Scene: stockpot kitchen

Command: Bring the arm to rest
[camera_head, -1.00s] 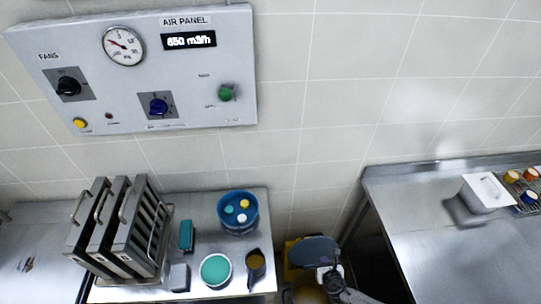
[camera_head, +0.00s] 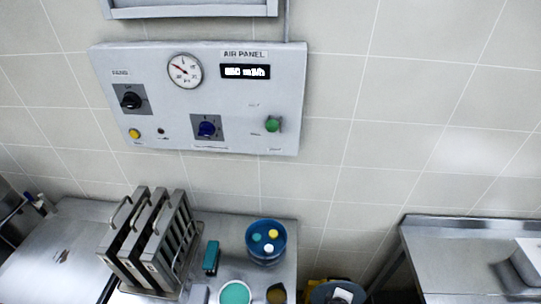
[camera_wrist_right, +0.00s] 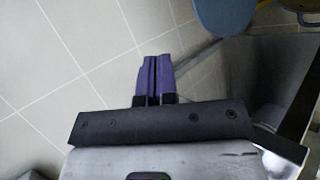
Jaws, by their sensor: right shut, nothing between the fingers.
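My right gripper (camera_wrist_right: 154,76) shows in the right wrist view with its two purple fingers together and nothing between them. It hangs over the pale tiled floor (camera_wrist_right: 60,60), apart from any object. In the head view the right gripper cannot be made out; only a dark rounded shape with a white patch shows at the bottom edge. My left gripper is not in either view.
An air panel (camera_head: 225,130) hangs on the tiled wall. Below it are upright metal filters in a rack (camera_head: 150,245), a teal block (camera_head: 211,257) and a blue tub (camera_head: 266,242). A steel counter (camera_head: 460,260) stands at right. In the wrist view a blue rounded object (camera_wrist_right: 222,15) is at the top.

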